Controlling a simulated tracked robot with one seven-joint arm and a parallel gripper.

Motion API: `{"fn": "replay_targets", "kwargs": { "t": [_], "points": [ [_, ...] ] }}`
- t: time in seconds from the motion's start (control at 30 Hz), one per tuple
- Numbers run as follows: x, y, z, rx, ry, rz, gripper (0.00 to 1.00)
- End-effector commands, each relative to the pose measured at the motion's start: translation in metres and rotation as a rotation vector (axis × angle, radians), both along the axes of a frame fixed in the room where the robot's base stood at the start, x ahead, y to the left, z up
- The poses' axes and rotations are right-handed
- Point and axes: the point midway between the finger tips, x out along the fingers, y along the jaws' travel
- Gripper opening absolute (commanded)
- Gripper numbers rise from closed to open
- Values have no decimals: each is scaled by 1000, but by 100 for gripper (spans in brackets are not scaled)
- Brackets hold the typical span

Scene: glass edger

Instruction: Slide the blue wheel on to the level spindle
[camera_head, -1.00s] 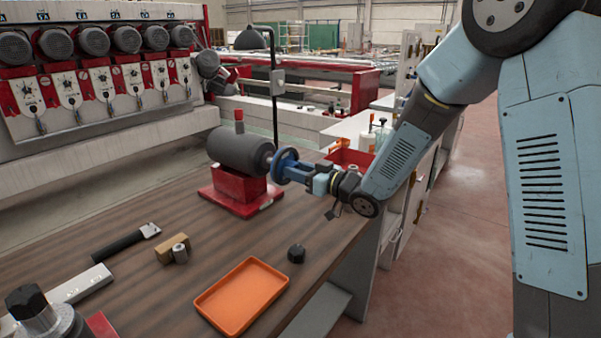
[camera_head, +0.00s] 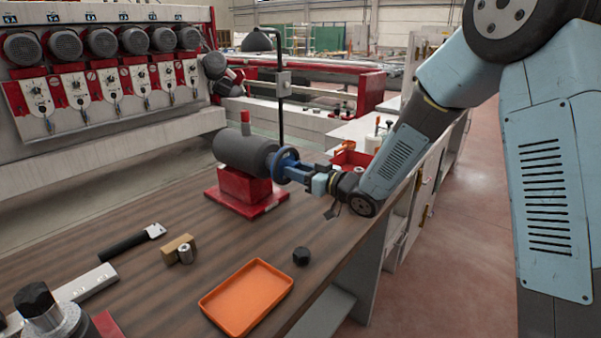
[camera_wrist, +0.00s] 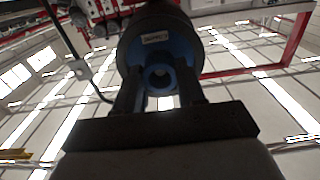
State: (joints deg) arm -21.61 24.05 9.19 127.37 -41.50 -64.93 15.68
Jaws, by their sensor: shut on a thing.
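The blue wheel (camera_head: 285,164) stands upright at the right end of the grey motor (camera_head: 242,151), its face toward the motor. My gripper (camera_head: 298,172) is shut on the wheel's hub from the right. In the wrist view the jaws (camera_wrist: 161,98) lie on both sides of the blue hub (camera_wrist: 160,60), with the broad dark wheel disc (camera_wrist: 132,49) behind it. The level spindle is mostly hidden between motor and wheel; I cannot tell how far the wheel is on it. A paler round shape shows inside the hub's bore.
The motor sits on a red base (camera_head: 246,193) on the wooden bench (camera_head: 150,275). An orange tray (camera_head: 246,298), a black knob (camera_head: 301,256), a wooden block (camera_head: 177,247) and a dark-handled tool (camera_head: 130,242) lie nearer. A lamp post (camera_head: 280,95) stands behind the wheel.

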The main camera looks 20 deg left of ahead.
Motion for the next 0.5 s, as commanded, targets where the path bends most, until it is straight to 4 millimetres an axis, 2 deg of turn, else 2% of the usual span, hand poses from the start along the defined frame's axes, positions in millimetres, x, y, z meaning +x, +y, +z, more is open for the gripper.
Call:
{"fn": "replay_targets", "kwargs": {
  "t": [0.5],
  "points": [
    [4, 10, 1, 1, 0, 0, 0]
  ]
}}
